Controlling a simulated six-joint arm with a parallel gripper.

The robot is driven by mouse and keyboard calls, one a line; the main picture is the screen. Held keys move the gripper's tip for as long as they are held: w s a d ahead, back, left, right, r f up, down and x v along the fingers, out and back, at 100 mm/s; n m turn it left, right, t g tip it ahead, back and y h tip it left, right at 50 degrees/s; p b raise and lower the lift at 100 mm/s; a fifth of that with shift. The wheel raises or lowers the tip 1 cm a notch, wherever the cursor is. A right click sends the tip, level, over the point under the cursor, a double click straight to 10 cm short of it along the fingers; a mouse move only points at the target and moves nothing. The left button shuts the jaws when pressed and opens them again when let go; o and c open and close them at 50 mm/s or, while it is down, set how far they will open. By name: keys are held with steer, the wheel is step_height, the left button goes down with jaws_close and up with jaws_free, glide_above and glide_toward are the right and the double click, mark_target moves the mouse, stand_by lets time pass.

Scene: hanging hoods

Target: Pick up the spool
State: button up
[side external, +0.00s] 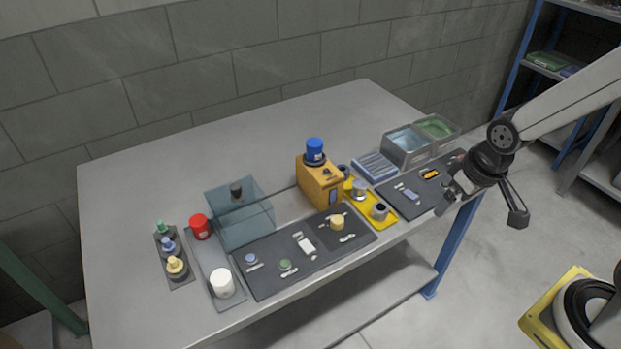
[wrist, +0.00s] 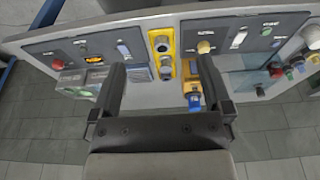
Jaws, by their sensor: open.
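Several small round pieces are in view, and I cannot tell for sure which is the spool. A tan cylinder (side external: 337,223) on the dark mat looks most like one; it also shows in the wrist view (wrist: 204,47). A blue piece (side external: 251,259) and a green piece (side external: 285,265) sit on the same mat. Two grey hollow cylinders, the nearer one (side external: 380,211) and the farther one (side external: 359,190), stand on a yellow tray (side external: 367,206). My gripper (side external: 482,208) is open and empty, at the table's right end, apart from all of these. Its fingers show in the wrist view (wrist: 161,66).
An orange box with a blue-capped top (side external: 320,182) stands behind the tan cylinder. A clear hood (side external: 245,222) is left of it. Clear bins (side external: 407,147) and a blue slatted rack (side external: 375,166) are at right. Red (side external: 200,227) and white (side external: 222,283) cylinders are at left.

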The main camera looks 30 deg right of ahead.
steer(key=w, duration=0.1)
steer(key=n+g, duration=0.3)
steer(key=n, duration=1.8)
glide_above(360, 184)
step_height(360, 184, down, 12)
steer(key=shift+s+r, duration=0.1)
steer(key=shift+w+f+n, duration=0.25)
steer(key=shift+f+n, duration=0.1)
steer(key=shift+n, duration=0.25)
steer(key=shift+f, duration=1.25)
steer(key=shift+f, duration=0.1)
steer(key=shift+d+f, duration=0.1)
steer(key=shift+f, duration=2.4)
steer(key=shift+s, duration=0.1)
